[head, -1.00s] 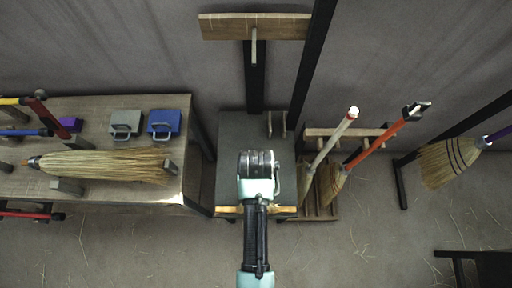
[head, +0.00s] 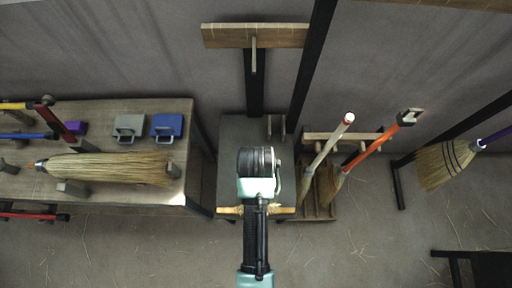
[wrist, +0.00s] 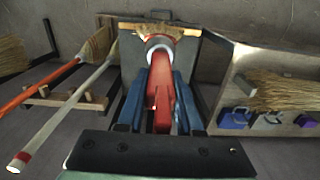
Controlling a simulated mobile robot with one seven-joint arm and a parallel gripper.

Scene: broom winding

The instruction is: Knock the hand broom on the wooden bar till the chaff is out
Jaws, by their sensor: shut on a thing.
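In the wrist view my gripper (wrist: 159,88) has its blue fingers shut on the red handle of the hand broom (wrist: 161,100). The handle points away from the camera to a pale collar, with straw-coloured bristles beyond it. The bristles overlap a wooden bar (wrist: 127,27) along the edge of a grey bench; I cannot tell if they touch it. In the head view the bar (head: 228,210) shows on both sides of my arm. My arm hides the broom and the fingers there. Chaff left in the bristles is too small to tell.
A wooden bench (head: 110,195) at the left carries a large straw broom (head: 110,167), grey and blue blocks and coloured handles. Long-handled brooms (head: 375,145) stand in a rack at the right. A board on a post (head: 255,36) is behind. Straw bits litter the floor.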

